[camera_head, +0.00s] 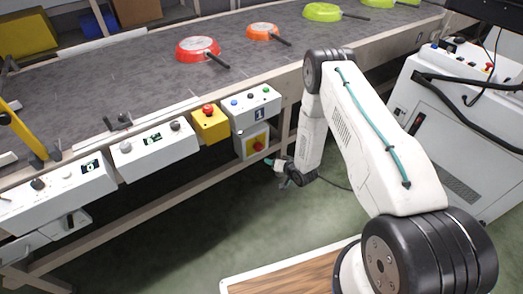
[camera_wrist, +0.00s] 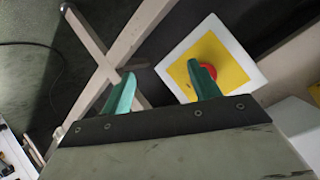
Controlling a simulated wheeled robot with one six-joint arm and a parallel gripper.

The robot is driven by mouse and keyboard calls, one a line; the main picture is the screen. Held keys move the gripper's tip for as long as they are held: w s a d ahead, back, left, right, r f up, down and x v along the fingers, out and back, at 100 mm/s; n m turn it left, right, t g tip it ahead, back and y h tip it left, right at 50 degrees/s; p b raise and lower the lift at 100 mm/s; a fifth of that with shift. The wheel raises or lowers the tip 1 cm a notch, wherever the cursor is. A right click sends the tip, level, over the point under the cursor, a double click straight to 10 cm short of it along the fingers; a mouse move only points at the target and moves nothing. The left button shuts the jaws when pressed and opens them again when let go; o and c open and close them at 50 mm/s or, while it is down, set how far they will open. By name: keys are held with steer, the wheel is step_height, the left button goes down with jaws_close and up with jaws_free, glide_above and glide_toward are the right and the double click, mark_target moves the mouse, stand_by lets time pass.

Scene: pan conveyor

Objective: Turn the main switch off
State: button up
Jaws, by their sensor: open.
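The main switch is a red rotary knob (camera_head: 258,146) on a yellow plate on a white box, mounted under the conveyor's edge. In the wrist view the red knob (camera_wrist: 210,71) is partly hidden behind my right fingertip, with the yellow plate (camera_wrist: 232,70) and white border around it. My gripper (camera_head: 277,164) is just right of and slightly below the switch in the head view. In the wrist view my gripper (camera_wrist: 161,72) has its two green fingers wide apart with nothing between them. Whether the right finger touches the knob I cannot tell.
Above the switch is a control box (camera_head: 252,109) marked 1, with a yellow emergency-stop box (camera_head: 210,124) beside it. The conveyor (camera_head: 130,75) carries red, orange and green pans. Frame beams (camera_wrist: 125,45) cross near my left finger. A white machine (camera_head: 455,130) stands at right.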

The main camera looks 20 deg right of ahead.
mark_target(260, 149)
steer(key=w+a+r+t+y, duration=0.1)
steer(key=w+t, duration=0.1)
steer(key=w+a+r+m+t+y, duration=0.1)
steer(key=w+a+t, duration=0.3)
steer(key=w, duration=0.1)
steer(key=shift+r+m+y, duration=0.4)
steer(key=c, duration=1)
